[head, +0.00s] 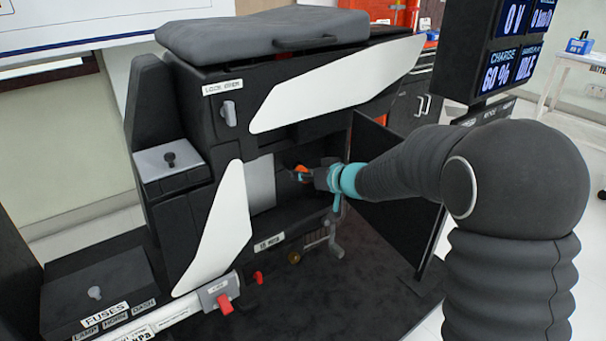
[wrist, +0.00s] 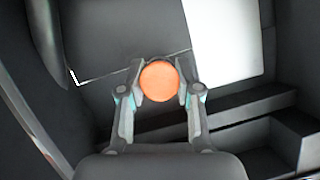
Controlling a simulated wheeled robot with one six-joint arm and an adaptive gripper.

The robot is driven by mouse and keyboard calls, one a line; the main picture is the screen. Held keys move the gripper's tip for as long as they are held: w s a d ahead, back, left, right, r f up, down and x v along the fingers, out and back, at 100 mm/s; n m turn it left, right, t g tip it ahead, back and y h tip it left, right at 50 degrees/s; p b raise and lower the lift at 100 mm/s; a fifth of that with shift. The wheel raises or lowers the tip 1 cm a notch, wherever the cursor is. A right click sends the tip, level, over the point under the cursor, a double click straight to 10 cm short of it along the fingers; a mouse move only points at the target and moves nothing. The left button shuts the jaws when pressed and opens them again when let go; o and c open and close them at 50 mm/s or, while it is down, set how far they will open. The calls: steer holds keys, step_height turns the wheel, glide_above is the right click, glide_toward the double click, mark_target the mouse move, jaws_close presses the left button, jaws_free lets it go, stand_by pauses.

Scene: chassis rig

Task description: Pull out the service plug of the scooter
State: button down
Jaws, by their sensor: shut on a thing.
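The scooter (head: 185,215) is a black body with white side panels, and its side compartment is open. An orange round plug (head: 301,170) shows at my gripper's tip in the head view, in front of the dark compartment. In the wrist view the orange plug (wrist: 160,81) sits between my two fingertips. My gripper (wrist: 160,88) is shut on it, with a finger touching each side. It also shows in the head view (head: 308,172), reaching in from the right. The far side of the plug is hidden, so I cannot tell whether it is still seated.
The open black door (head: 385,190) stands close to my arm on the right. A grey panel (head: 261,184) is left of the plug. A red-handled part (head: 223,303) and a fuse box (head: 95,290) are low at the left. A display (head: 508,45) reads 0 V.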

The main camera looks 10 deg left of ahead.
steer(key=shift+s+d+f, duration=0.2)
steer(key=shift+s+d, duration=1.3)
steer(key=shift+d, duration=0.2)
steer(key=shift+s+d+f+p, duration=0.15)
steer(key=shift+s+d+p, duration=0.15)
steer(key=shift+s+d, duration=0.6)
steer(key=shift+s+d+f+p, duration=0.15)
steer(key=shift+s+d+p, duration=0.15)
steer(key=shift+s+d, duration=0.55)
